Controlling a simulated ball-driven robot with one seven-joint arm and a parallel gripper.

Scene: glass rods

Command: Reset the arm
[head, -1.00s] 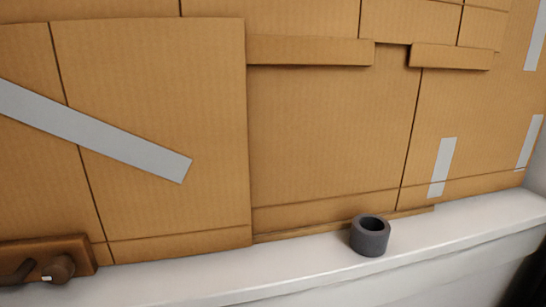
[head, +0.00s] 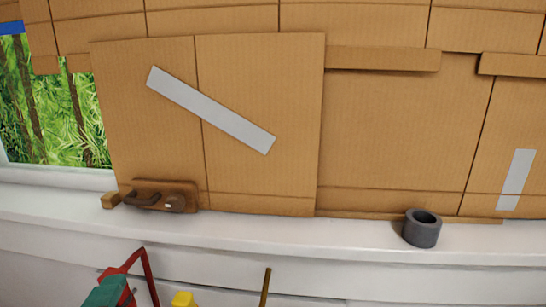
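My gripper and arm do not show in the head view, so I cannot see their pose or whether the gripper is open. No glass rods are visible. The view faces cardboard sheets (head: 262,180) covering a window above a white sill (head: 300,229). A grey strip of tape (head: 210,110) runs diagonally across the left sheets.
A dark grey tape roll (head: 422,229) stands on the sill at right. A brown handled object (head: 160,196) and a small wooden block (head: 110,201) are at left. Below are a red frame (head: 148,275), a green item (head: 105,292) and a yellow item (head: 183,299).

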